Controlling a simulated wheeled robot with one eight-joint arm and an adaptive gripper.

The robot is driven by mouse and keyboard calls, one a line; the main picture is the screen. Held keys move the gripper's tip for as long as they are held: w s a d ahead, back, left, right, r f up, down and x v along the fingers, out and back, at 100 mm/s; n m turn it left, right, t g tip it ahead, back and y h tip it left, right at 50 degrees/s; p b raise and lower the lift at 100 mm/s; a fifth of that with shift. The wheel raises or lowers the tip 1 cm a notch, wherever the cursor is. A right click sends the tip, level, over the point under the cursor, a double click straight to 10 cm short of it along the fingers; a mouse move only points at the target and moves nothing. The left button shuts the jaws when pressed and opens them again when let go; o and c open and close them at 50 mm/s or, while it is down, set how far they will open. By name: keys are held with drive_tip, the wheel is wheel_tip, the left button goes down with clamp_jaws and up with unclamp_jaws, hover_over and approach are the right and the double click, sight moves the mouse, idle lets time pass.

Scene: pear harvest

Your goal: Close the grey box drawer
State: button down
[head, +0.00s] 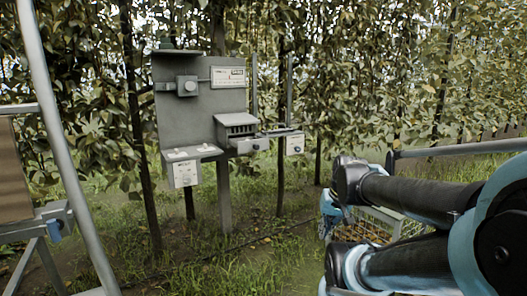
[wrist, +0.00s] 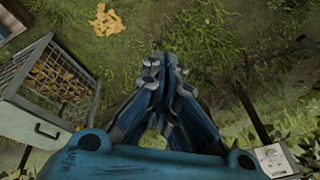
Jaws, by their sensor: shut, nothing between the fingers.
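In the head view, a grey louvred box (head: 236,121) is mounted on a grey panel (head: 188,112) on a post. Below it, a drawer front (head: 251,145) with a round knob stands out from the box, so the drawer looks at least partly open; how far is hard to tell. In the wrist view, my gripper (wrist: 163,68) points at the grass with its fingers together and nothing between them. It is apart from the box. I cannot make out the fingertips in the head view, where only my arm shows at right.
A small pale unit (head: 295,144) with a knob sits right of the drawer. A labelled holder (head: 183,173) hangs lower left. A wire crate (wrist: 40,128) holding orange pieces stands at left in the wrist view. A pale metal frame (head: 62,130) is at far left. Grass between is open.

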drive_tip(key=w+a+r+m+t+y, duration=0.25)
drive_tip(key=w+a+r, duration=0.2)
drive_tip(key=w, duration=0.45)
drive_tip(key=w+a+r+m+t+y, duration=0.1)
drive_tip(key=w+a+r+t+y, duration=0.25)
drive_tip(key=w, duration=0.65)
drive_tip(key=w+a+r+m+y, duration=0.2)
drive_tip(key=w+a+r, duration=0.35)
drive_tip(key=w, duration=0.35)
drive_tip(key=m+t, duration=0.4)
drive_tip(key=m, duration=0.1)
approach(263, 148)
drive_tip(key=a, duration=0.5)
drive_tip(key=shift+w+r+y, duration=0.35)
drive_tip(key=shift+y, duration=0.05)
drive_tip(key=shift+w+a, duration=0.1)
drive_tip(key=x, duration=0.9)
drive_tip(key=r+x, duration=0.1)
drive_tip(key=x, duration=0.3)
drive_tip(key=shift+w+r, duration=0.1)
drive_tip(key=shift+w, duration=0.5)
drive_tip(key=shift+w+r, duration=0.1)
drive_tip(key=shift+w, duration=0.05)
